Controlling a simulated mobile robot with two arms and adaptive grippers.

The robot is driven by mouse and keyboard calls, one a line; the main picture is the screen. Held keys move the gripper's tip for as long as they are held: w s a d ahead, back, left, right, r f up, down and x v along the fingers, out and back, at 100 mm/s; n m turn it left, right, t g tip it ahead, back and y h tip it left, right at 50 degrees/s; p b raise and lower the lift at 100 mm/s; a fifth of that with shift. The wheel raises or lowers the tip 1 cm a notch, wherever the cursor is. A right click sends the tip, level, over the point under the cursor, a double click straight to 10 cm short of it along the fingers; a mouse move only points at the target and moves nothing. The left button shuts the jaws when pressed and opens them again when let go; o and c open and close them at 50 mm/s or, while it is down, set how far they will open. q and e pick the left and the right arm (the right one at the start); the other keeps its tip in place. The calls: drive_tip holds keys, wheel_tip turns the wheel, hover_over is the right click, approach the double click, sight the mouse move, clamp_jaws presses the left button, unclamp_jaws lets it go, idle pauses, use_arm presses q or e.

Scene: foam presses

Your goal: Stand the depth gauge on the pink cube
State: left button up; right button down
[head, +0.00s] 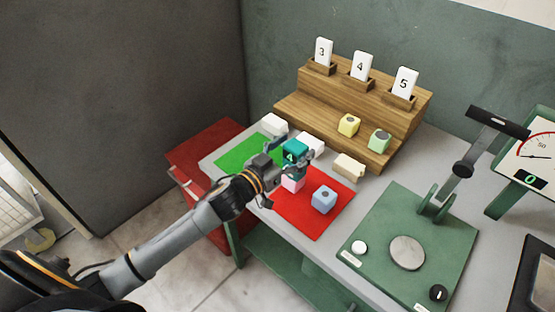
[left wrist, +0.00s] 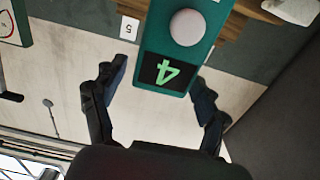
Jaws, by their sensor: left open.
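The teal depth gauge (head: 296,148) is directly above the pink cube (head: 292,184) on the red mat and appears to stand upright on it; the exact contact is partly hidden by my gripper. My left gripper (head: 284,158) is open with its fingers around the gauge. In the left wrist view, the gauge (left wrist: 180,45) shows a green 4 on its dark display and a round grey button, between and just beyond the spread fingers (left wrist: 160,90). The pink cube does not show there.
A blue cube (head: 324,199) sits on the red mat (head: 312,228), right of the pink cube. White blocks (head: 274,123) and a cream block (head: 349,166) lie behind. Yellow (head: 349,125) and green (head: 379,141) cubes sit on the wooden step. A green press (head: 432,245) stands right.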

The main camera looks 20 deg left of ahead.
use_arm(q)
drive_tip(key=b+v, duration=0.2)
drive_tip(key=v, duration=0.9)
drive_tip(key=shift+s, duration=0.15)
